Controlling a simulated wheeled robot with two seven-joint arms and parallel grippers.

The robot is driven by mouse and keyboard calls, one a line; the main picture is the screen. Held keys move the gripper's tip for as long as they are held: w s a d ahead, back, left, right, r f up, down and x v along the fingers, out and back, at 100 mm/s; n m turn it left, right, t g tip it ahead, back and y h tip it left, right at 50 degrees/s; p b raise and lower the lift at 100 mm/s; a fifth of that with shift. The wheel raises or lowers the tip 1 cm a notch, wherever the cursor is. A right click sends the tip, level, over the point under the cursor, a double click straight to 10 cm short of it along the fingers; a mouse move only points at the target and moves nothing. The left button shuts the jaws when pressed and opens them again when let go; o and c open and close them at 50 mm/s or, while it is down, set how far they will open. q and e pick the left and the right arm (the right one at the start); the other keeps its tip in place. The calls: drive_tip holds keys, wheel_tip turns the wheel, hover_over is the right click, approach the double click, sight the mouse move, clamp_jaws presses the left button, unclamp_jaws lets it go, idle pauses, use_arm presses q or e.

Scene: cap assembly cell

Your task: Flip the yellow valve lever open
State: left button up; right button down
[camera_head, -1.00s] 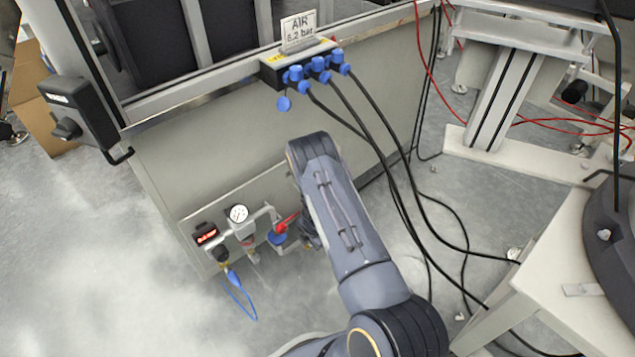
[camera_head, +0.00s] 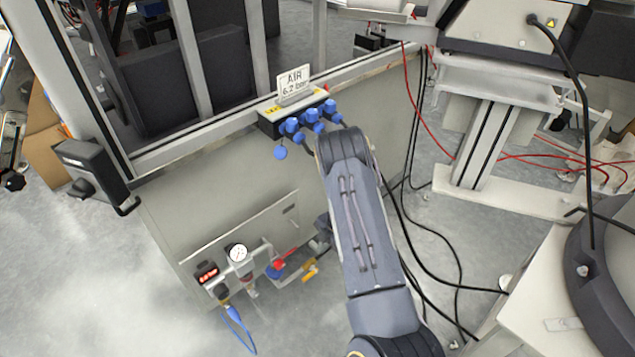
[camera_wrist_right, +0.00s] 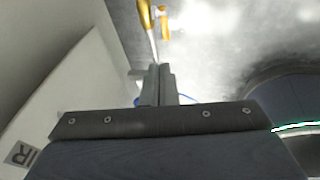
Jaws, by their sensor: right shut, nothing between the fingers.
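The yellow valve lever (camera_head: 309,271) sits at the right end of the pipework low on the grey cabinet panel. In the right wrist view, yellow valve parts (camera_wrist_right: 147,17) show at the top, beyond the fingertips. My right gripper (camera_head: 324,228) is partly hidden behind its own arm in the head view, a little above and to the right of the lever. In the wrist view, the fingers of the right gripper (camera_wrist_right: 158,72) are together with nothing between them. They look apart from the lever, though the exact gap is hard to judge. My left gripper is not in view.
A red-handled valve (camera_head: 276,268), a round gauge (camera_head: 238,252) and a red-lit display (camera_head: 207,273) sit left of the lever. Above is an air manifold (camera_head: 300,117) with blue fittings. Black hoses hang to the right. Open floor lies below the pipework.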

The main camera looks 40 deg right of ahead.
drive_tip(key=w+d+r+m+t+h, duration=0.25)
drive_tip(key=r+m, duration=0.25)
drive_tip(key=r, duration=0.9)
drive_tip(key=w+d+r+m+t+h, duration=0.1)
drive_tip(key=w+r+m+t+h, duration=0.4)
drive_tip(key=r, duration=0.9)
drive_tip(key=s+a+r+m+g+y, duration=0.25)
drive_tip(key=s+r+m, duration=0.3)
drive_tip(key=s, duration=0.35)
drive_tip(key=s+a+r+m+g+y, duration=0.1)
drive_tip(key=s+a+r+m+y, duration=0.15)
drive_tip(key=s+a, duration=0.8)
drive_tip(key=s+a+r+m+y, duration=0.2)
drive_tip(key=s+a+y, duration=0.1)
drive_tip(key=s+a, duration=0.75)
wheel_tip(320, 180, up, 30)
drive_tip(key=p, duration=3)
drive_tip(key=shift+s+d+g+p, duration=0.25)
drive_tip(key=shift+s+g+p, duration=0.05)
drive_tip(key=shift+s, duration=0.15)
drive_tip(key=shift+f, duration=0.15)
